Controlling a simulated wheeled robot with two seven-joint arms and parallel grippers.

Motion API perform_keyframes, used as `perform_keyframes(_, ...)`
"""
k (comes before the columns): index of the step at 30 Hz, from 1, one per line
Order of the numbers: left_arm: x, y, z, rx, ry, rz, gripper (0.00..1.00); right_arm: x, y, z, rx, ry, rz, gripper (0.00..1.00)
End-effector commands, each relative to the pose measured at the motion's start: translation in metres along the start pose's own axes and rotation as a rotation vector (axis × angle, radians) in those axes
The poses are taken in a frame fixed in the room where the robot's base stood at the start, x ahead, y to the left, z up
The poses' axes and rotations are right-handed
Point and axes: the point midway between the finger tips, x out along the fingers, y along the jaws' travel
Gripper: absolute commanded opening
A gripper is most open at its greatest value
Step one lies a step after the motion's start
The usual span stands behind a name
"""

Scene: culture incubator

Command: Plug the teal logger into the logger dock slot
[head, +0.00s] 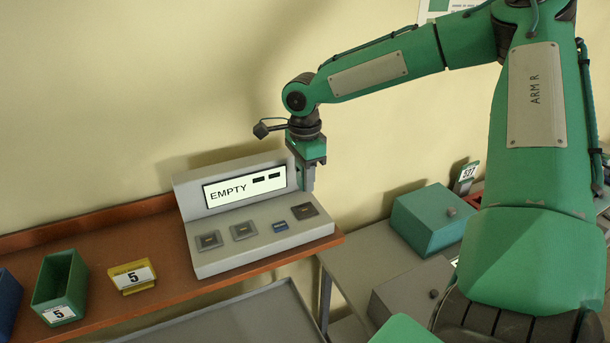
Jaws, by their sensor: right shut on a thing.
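A grey console (262,250) with a sloped front stands at the right end of the brown shelf. Its screen (244,188) reads EMPTY beside two dark bars. My right gripper (308,180) points down at the console's right end, beside the screen. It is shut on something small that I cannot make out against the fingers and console. I cannot pick out the teal logger for sure. My left gripper is not in view.
A green bin (60,285) and a yellow holder (133,277), both labelled 5, stand left on the shelf (165,260). A teal box with a knob (430,218) stands on the lower grey table at right. A grey tray (240,318) lies in front.

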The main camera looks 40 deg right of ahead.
Motion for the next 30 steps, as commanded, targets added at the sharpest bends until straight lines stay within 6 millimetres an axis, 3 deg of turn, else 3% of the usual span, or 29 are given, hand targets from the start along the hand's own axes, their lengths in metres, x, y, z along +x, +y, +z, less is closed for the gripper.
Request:
perform_keyframes(8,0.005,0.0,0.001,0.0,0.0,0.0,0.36,0.007,0.0,0.0,-0.001,0.0,0.0,0.0)
perform_keyframes(24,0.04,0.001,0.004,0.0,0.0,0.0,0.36,0.053,0.0,0.0,-0.001,0.0,0.0,0.0)
perform_keyframes(30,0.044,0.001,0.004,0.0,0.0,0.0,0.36,0.058,0.0,0.0,-0.001,0.0,0.0,0.0)
